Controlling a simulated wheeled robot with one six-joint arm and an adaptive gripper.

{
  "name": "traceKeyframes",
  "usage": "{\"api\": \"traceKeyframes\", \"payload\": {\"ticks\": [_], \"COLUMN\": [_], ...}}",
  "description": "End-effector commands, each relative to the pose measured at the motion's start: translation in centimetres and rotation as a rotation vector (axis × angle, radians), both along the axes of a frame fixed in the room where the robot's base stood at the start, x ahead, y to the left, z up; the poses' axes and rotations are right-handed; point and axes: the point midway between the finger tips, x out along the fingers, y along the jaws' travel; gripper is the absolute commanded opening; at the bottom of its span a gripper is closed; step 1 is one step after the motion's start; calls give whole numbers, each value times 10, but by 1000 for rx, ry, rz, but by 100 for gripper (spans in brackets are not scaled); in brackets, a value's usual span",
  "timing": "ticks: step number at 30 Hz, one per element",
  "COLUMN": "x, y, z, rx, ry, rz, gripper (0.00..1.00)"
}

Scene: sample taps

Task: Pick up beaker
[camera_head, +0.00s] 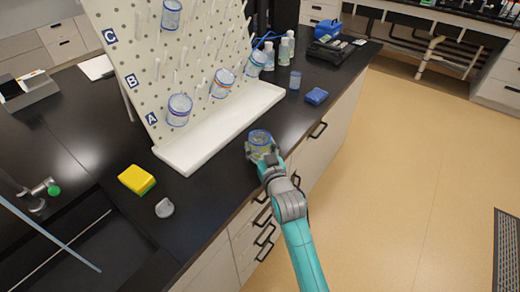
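A small clear beaker (260,137) with a blue rim and a yellowish tint is at the front edge of the black counter. My gripper (263,152) is at this beaker, its fingers at the near side and overlapping the lower part. The fingers are small in the picture, so I cannot tell whether they are closed on the glass or only around it. The beaker's base is hidden by my gripper, so I cannot tell whether it touches the counter.
A white pegboard rack (215,133) holds several beakers, such as one with an orange band (222,83). A yellow-green sponge (136,179), a grey piece (165,208), a blue sponge (316,96) and another small beaker (295,80) are on the counter (215,205). A sink is at lower left.

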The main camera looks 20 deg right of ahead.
Motion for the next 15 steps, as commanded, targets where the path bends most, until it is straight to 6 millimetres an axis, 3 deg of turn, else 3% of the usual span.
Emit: {"api": "traceKeyframes", "payload": {"ticks": [2, 3, 9, 15], "x": [0, 0, 0, 0], "y": [0, 0, 0, 0], "z": [0, 0, 2, 27], "rx": [0, 0, 0, 0], "ry": [0, 0, -1, -4], "rz": [0, 0, 0, 0], "gripper": [40, 35, 35, 35]}}
